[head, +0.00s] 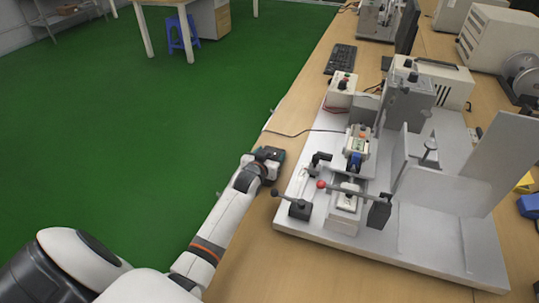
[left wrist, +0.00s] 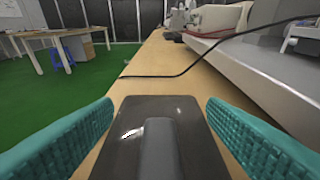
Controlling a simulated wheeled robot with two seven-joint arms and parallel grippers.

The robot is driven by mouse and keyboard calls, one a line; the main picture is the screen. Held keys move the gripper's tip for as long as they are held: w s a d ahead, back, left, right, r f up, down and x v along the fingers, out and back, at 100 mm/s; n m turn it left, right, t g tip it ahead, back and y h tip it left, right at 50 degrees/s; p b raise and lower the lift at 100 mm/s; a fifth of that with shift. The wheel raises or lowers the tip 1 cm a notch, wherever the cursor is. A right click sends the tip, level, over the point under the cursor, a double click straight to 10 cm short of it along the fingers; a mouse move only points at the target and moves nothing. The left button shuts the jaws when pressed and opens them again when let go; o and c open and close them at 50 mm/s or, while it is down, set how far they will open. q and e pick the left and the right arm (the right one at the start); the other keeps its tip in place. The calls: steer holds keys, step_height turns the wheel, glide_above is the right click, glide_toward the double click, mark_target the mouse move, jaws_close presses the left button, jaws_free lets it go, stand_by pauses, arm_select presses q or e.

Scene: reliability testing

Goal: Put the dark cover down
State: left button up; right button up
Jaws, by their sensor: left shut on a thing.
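The dark cover (left wrist: 158,115) is a flat dark grey plate with a raised ridge down its middle. It fills the lower middle of the left wrist view, between the two teal ribbed fingers of my left gripper (left wrist: 160,138). My left gripper is shut on it. In the head view, my left gripper (head: 270,155) is over the left edge of the table, just left of the test fixture, and the cover is hard to tell apart from the dark gripper there. I cannot tell whether the cover touches the table. My right gripper is in neither view.
The grey test fixture (head: 335,232) with clamps and a red-knobbed lever (head: 321,184) stands right of my gripper. A black cable (head: 300,133) runs from it to the table edge. Bare wooden table (head: 243,258) lies in front; green floor (head: 130,130) is left.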

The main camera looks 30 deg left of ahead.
arm_select(q)
steer(key=o, duration=1)
steer(key=shift+f, duration=0.1)
steer(key=p+v, duration=0.1)
steer(key=v, duration=1.1)
steer(key=shift+d, duration=0.1)
